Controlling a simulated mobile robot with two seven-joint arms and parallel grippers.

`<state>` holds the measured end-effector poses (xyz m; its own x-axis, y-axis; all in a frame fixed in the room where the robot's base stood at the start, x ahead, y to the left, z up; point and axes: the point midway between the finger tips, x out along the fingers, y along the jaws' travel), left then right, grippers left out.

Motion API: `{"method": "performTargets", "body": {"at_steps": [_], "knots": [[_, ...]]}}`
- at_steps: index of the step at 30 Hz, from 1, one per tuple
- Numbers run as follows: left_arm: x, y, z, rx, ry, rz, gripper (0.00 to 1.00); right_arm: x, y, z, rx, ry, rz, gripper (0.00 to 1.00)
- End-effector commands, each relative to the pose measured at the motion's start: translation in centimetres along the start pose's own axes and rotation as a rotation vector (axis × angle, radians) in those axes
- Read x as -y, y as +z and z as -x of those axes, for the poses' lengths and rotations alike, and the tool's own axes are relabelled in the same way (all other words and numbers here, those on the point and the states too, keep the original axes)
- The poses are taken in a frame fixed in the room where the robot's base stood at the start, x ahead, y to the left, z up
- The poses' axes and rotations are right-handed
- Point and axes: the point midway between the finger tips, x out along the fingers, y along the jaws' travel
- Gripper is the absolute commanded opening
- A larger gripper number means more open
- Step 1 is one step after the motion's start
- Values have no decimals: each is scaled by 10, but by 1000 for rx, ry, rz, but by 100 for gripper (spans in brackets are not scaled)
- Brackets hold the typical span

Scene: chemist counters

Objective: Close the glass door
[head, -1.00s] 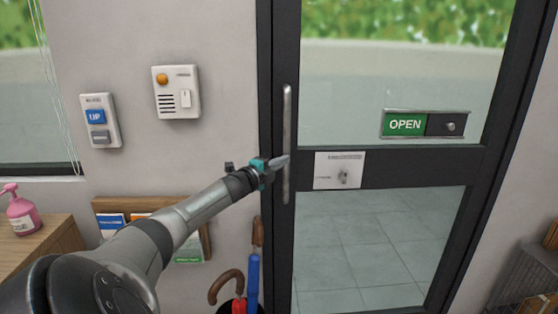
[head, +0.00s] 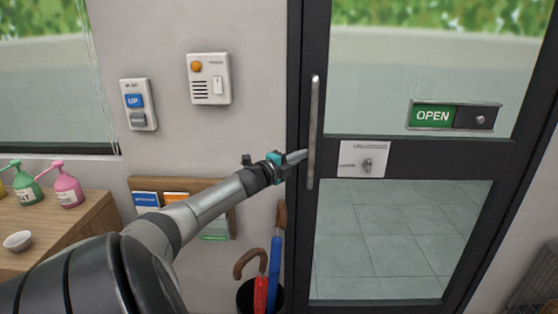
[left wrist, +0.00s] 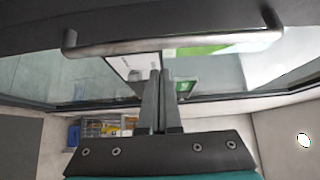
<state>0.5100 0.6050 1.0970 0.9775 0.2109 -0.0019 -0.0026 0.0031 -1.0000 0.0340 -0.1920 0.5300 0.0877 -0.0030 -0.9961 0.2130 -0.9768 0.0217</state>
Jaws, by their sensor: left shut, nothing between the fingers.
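The glass door (head: 400,155) has a dark frame and fills the right half of the head view. It appears to sit in its frame, but I cannot tell whether it is fully shut. Its long metal handle (head: 314,130) stands upright on the left stile and crosses the top of the left wrist view (left wrist: 180,42). My left gripper (head: 303,155) is shut and empty, its fingertips close beside the handle. I cannot tell whether they touch it. The left wrist view shows its two fingers together (left wrist: 160,80). My right gripper is not in view.
Umbrellas stand in a bin (head: 246,293) below my left arm. A leaflet rack (head: 225,188), wall switch panels (head: 209,79) and a wooden counter (head: 85,225) with pump bottles are at left.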

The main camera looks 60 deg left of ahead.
Motion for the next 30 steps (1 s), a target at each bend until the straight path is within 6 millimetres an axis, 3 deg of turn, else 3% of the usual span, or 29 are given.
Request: {"method": "performTargets", "body": {"at_steps": [3, 18, 30], "knots": [[0, 4, 11, -2, 2, -1, 0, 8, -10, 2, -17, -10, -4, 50], [0, 22, 53, -4, 2, 0, 0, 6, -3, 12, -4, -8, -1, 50], [0, 26, 59, -3, 0, 1, 0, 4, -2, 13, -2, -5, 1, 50]]}}
